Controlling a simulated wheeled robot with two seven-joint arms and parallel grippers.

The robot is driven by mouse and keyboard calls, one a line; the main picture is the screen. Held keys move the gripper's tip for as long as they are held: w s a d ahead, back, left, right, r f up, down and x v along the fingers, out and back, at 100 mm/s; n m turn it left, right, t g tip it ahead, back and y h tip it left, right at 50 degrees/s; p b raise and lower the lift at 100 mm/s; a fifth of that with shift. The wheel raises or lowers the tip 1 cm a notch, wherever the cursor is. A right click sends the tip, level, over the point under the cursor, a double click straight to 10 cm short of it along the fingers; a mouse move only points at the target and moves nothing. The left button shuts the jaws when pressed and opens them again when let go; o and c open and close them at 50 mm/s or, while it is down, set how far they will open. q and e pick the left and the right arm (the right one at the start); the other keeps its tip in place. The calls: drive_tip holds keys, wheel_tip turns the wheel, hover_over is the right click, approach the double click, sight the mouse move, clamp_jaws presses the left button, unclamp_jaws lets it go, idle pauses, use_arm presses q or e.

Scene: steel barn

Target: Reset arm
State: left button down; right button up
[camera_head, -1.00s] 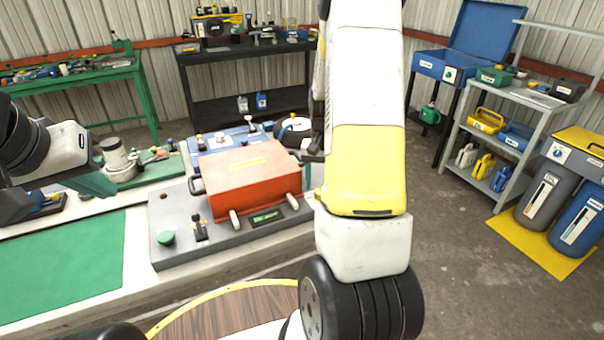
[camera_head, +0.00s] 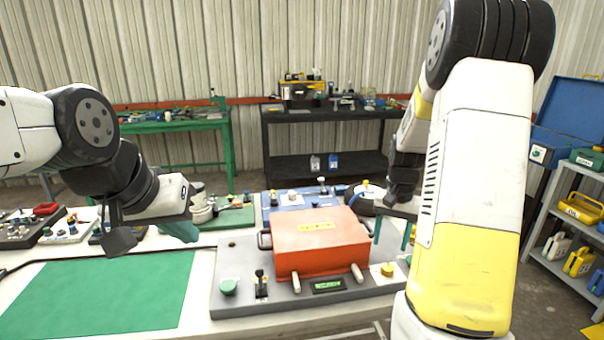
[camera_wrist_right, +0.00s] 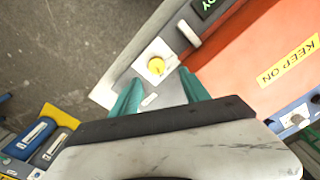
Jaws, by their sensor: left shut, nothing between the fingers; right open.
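My left gripper (camera_head: 182,232), with teal fingers, is shut and empty above the bench, near the back edge of the green mat (camera_head: 110,295). My right gripper (camera_head: 394,230) is open and points down beside the right end of the red box (camera_head: 300,262). In the right wrist view its two teal fingers (camera_wrist_right: 160,94) are apart with nothing between them. A yellow knob (camera_wrist_right: 156,66) on the grey base plate (camera_head: 235,285) shows just beyond the fingertips; I cannot tell whether they touch the plate. My right forearm hides the bench's right end in the head view.
A blue fixture (camera_head: 285,200) and a round black-rimmed gauge (camera_head: 362,198) stand behind the red box. A green tray (camera_head: 232,217) lies left of them. A grey shelf (camera_head: 535,220) stands at right. The green mat is clear.

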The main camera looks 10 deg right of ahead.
drive_tip(key=s+a+r+n+t+y, duration=0.1)
drive_tip(key=s+a+r+t, duration=0.1)
drive_tip(key=s+a+r, duration=0.3)
drive_tip(key=s+a+r+n+t, duration=0.1)
drive_tip(key=a+r+n, duration=0.15)
drive_tip(key=r, duration=0.45)
drive_tip(key=s+a+r+n+t, duration=0.1)
drive_tip(key=s+a+r, duration=0.2)
drive_tip(key=s, duration=0.3)
drive_tip(key=s+a+r+n+t+y, duration=0.1)
drive_tip(key=s+a+r+t, duration=0.1)
drive_tip(key=s+a, duration=0.3)
drive_tip(key=shift+s+a+r+n, duration=0.2)
drive_tip(key=shift+s+r+n, duration=0.15)
drive_tip(key=shift+s+r, duration=0.4)
